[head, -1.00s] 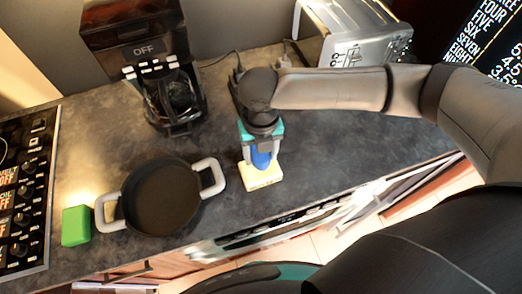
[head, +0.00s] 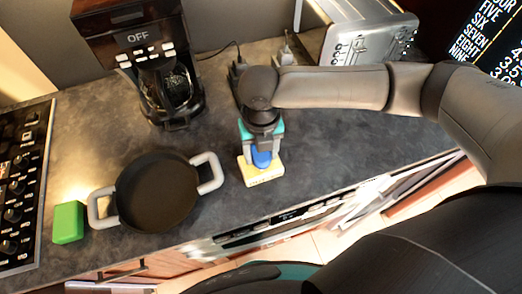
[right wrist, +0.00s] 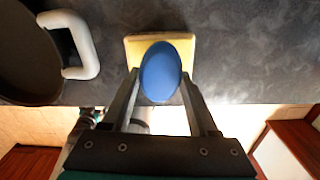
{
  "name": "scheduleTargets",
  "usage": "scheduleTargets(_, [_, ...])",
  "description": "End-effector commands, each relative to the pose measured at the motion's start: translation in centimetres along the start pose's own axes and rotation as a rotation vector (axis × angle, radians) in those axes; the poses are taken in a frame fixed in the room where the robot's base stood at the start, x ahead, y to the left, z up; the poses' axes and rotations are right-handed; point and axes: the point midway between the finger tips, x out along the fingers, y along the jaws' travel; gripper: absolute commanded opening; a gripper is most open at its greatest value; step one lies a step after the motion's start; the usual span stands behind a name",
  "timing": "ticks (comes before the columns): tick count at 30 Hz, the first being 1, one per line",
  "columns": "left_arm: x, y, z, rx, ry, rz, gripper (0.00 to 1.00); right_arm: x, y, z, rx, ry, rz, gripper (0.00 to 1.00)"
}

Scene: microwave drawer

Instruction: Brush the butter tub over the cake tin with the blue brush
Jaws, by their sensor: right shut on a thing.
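The blue brush (head: 262,159) is held upright in my right gripper (head: 262,151); only a rounded blue part shows below the fingers. In the right wrist view the blue brush (right wrist: 160,72) sits between the two fingers, which are shut on it. The butter tub (head: 265,176), a pale yellow block with lettering on its side, is directly under the brush; I cannot tell whether they touch. It also shows behind the brush in the right wrist view (right wrist: 186,48). The cake tin (head: 157,191), dark and round with two grey handles, stands left of the tub. My left gripper is out of view.
A green block (head: 68,222) lies left of the tin, near the stove (head: 22,185). A coffee maker (head: 160,75) stands behind the tin, and a metal toaster (head: 365,38) at the back right. The counter (head: 340,135) is clear right of the tub; its front edge is close.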

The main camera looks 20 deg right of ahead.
Motion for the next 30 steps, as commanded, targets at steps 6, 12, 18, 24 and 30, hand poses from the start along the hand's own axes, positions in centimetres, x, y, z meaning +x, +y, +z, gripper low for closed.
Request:
scheduleTargets(6, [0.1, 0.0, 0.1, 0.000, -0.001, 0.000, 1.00, 0.2, 0.0, 0.0, 0.000, 0.000, 0.000, 0.15])
scheduleTargets(12, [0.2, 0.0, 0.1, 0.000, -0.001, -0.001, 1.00, 0.4, 0.0, 0.0, 0.000, 0.000, 0.000, 0.15])
scheduleTargets(18, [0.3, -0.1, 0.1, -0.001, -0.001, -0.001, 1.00, 0.7, 0.0, 0.0, 0.000, 0.000, 0.000, 0.15])
scheduleTargets(24, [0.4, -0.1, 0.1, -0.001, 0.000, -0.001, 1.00, 0.9, 0.0, 0.0, 0.000, 0.000, 0.000, 0.15])
scheduleTargets(30, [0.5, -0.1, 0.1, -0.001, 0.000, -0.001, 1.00, 1.1, 0.0, 0.0, -0.001, 0.000, 0.000, 0.15])
